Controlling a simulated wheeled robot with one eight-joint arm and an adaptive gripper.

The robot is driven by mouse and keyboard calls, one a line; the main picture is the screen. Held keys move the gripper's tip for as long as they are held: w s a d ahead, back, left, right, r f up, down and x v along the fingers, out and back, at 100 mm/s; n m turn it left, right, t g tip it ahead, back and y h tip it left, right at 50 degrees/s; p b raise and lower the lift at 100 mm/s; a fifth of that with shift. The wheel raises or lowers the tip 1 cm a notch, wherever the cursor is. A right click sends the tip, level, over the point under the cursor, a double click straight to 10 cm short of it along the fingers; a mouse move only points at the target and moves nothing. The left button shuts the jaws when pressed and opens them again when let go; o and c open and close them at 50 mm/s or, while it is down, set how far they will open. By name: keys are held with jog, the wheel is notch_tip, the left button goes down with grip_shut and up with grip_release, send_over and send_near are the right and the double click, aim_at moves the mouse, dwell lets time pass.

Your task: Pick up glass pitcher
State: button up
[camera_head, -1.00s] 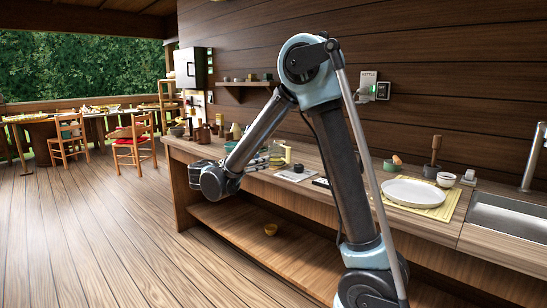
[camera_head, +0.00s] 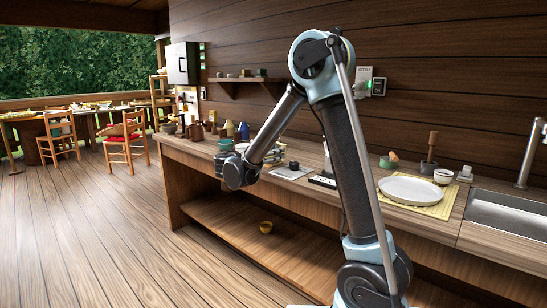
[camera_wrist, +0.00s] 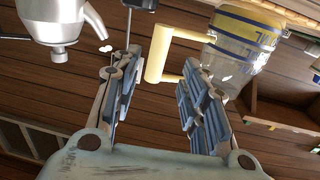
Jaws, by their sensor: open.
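The glass pitcher (camera_wrist: 245,45) is clear, with blue and yellow bands and a cream handle (camera_wrist: 158,52). It appears tilted in the wrist view, at the upper right, partly cut off by the top edge. My gripper (camera_wrist: 158,72) is open and empty. The handle shows between the two fingertips, with the pitcher's body beyond the right finger; I cannot tell whether they touch. In the head view my gripper (camera_head: 226,163) is small, above the counter's front edge, and the pitcher cannot be made out clearly near the arm.
A metal vessel with a spout (camera_wrist: 58,20) stands beyond the left finger. The wooden counter (camera_head: 330,195) holds several jars and bottles (camera_head: 215,128), a white plate (camera_head: 408,189) and a sink (camera_head: 505,215).

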jog(key=shift+f+x, duration=0.2)
jog(key=shift+x, duration=0.7)
jog(key=shift+f+x, duration=0.15)
jog(key=shift+x, duration=0.75)
jog(key=shift+f+x, duration=0.2)
jog(key=shift+x, duration=0.7)
jog(key=shift+s+d, duration=0.15)
grip_shut()
